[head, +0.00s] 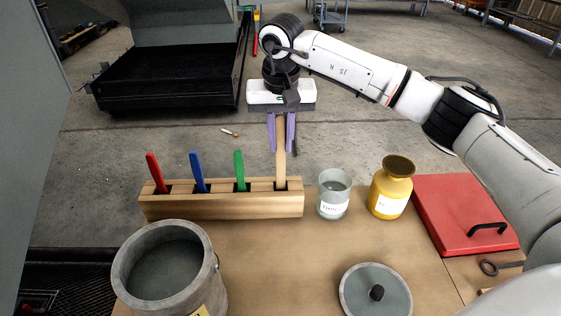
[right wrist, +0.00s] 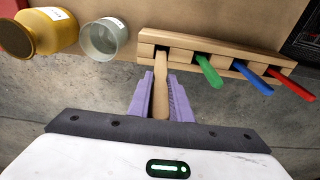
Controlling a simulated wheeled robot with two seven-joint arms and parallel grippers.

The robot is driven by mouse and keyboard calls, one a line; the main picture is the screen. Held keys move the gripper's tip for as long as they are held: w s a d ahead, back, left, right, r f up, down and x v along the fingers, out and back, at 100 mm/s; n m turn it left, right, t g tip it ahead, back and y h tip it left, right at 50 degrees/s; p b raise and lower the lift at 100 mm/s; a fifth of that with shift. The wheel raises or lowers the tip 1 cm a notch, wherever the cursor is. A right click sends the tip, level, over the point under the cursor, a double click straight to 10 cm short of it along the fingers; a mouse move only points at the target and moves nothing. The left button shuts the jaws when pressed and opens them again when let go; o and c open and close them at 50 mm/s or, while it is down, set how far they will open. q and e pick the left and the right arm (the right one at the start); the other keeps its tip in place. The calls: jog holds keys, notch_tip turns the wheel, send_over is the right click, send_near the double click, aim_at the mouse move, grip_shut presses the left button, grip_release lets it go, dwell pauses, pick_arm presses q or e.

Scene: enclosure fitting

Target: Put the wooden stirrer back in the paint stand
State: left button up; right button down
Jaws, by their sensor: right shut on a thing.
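The wooden stirrer (head: 281,160) is upright at the rightmost slot of the paint stand (head: 225,206). Its lower end is at or in that slot; how deep it goes is hidden. My right gripper (head: 282,137) is above the stand, with its purple fingers shut on the upper part of the stirrer. In the right wrist view the stirrer (right wrist: 160,85) runs from between the purple fingers to the end slot of the stand (right wrist: 215,47). Red (head: 156,172), blue (head: 197,172) and green (head: 240,170) handles stand in the other slots. My left gripper does not show.
A glass jar (head: 333,195) and a yellow bottle (head: 390,188) stand right of the stand, with a red case (head: 460,212) beyond. A grey bucket (head: 168,268) and a round lid (head: 375,292) are in front. The table (head: 275,265) between them is clear.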

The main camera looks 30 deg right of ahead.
aim_at(281, 150)
jog(key=shift+f, duration=2.2)
jog(key=c, duration=1.6)
grip_release()
jog(key=r, duration=0.4)
jog(key=s+r, duration=0.1)
jog(key=r, duration=0.7)
jog(key=shift+s+a, duration=0.3)
jog(key=shift+a, duration=0.1)
